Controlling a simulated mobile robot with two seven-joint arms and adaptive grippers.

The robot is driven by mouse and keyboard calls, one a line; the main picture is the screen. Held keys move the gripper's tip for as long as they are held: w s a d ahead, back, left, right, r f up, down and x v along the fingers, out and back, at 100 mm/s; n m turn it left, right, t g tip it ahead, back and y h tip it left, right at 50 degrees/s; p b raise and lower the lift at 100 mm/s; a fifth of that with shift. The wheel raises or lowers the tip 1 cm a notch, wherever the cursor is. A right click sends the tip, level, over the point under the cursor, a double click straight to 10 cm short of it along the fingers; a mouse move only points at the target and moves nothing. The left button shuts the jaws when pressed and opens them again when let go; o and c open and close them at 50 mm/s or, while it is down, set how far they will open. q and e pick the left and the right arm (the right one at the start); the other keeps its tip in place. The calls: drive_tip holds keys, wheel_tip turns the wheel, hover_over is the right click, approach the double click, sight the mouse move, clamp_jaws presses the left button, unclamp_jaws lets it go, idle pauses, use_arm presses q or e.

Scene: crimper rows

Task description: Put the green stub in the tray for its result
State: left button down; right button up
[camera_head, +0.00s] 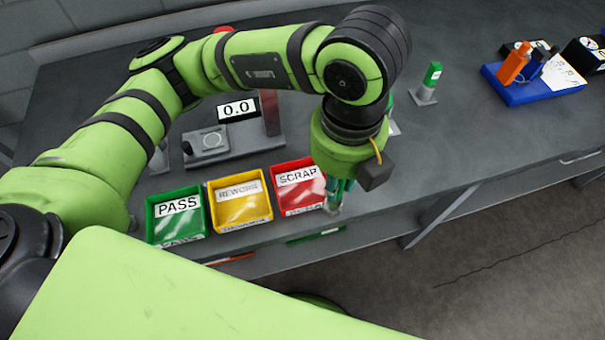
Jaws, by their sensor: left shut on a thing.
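My left gripper (337,197) points down just right of the red SCRAP tray (300,209), close to its right wall. It is shut on a small green piece with a greyish lower end, apparently the green stub (334,208), mostly hidden by the fingers and wrist. I cannot tell whether it touches the bench. The green PASS tray (177,239) and yellow REWORK tray (240,221) stand in a row to the left of the SCRAP tray. A tester with a display (237,109) reading 0.0 stands behind the trays. My right gripper is not in view.
Another green piece (433,73) stands on a grey base further right, with something partly hidden behind my wrist. A blue tray (533,91) with orange and dark items sits at far right. The bench (480,135) is clear between; its front edge is near the trays.

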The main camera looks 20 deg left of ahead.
use_arm(q)
drive_tip(key=w+a+f+p, duration=0.2)
drive_tip(key=w+a+f, duration=0.5)
drive_tip(key=f, duration=0.3)
drive_tip(key=shift+w+a+f, duration=0.2)
drive_tip(key=shift+a+f, duration=0.1)
drive_tip(key=shift+a, duration=0.1)
drive_tip(key=c, duration=1.5)
unclamp_jaws()
drive_tip(key=shift+f, duration=0.1)
drive_tip(key=o, duration=0.4)
drive_tip(key=shift+r, duration=0.2)
wheel_tip(320, 180, up, 12)
drive_tip(key=shift+r+b, duration=0.1)
drive_tip(key=shift+b, duration=0.5)
